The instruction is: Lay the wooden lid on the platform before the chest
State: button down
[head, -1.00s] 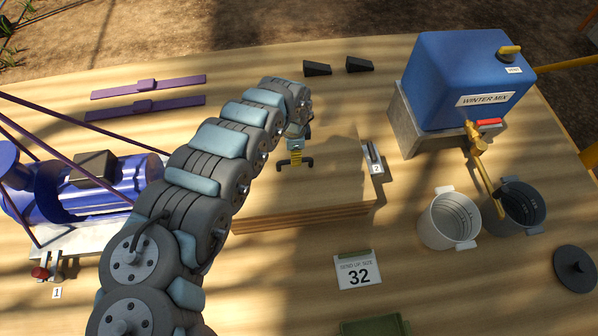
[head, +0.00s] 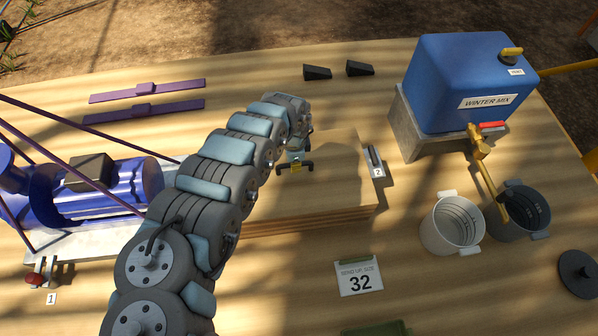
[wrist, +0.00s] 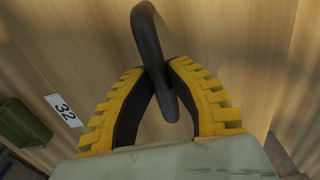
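The wooden lid (head: 335,155) lies flat on top of the low wooden chest (head: 305,220) in the middle of the tabletop. Its dark bar handle (wrist: 148,30) stands up from the lid. My gripper (head: 295,166) is down at the handle in the head view. In the wrist view, its yellow, black-padded fingers (wrist: 158,74) close in on both sides of the bar, which partly hides the tips. The wooden platform (head: 290,270) in front of the chest looks like bare, shaded tabletop; I cannot make out a separate edge. My arm hides the chest's left side.
A "32" sign (head: 360,278) and a green object (head: 375,329) stand in front. Two buckets (head: 453,225) (head: 518,212) and a blue tank (head: 465,85) are right. A blue motor (head: 120,187) is left. Two black wedges (head: 317,72) (head: 360,68) lie behind the chest.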

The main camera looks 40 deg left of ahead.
jog(key=shift+r+p, duration=0.75)
jog(key=shift+p, duration=0.25)
dwell(0.7)
jog(key=shift+r+p, duration=1.65)
jog(key=shift+p, duration=0.2)
jog(key=shift+f, duration=0.1)
dwell(0.5)
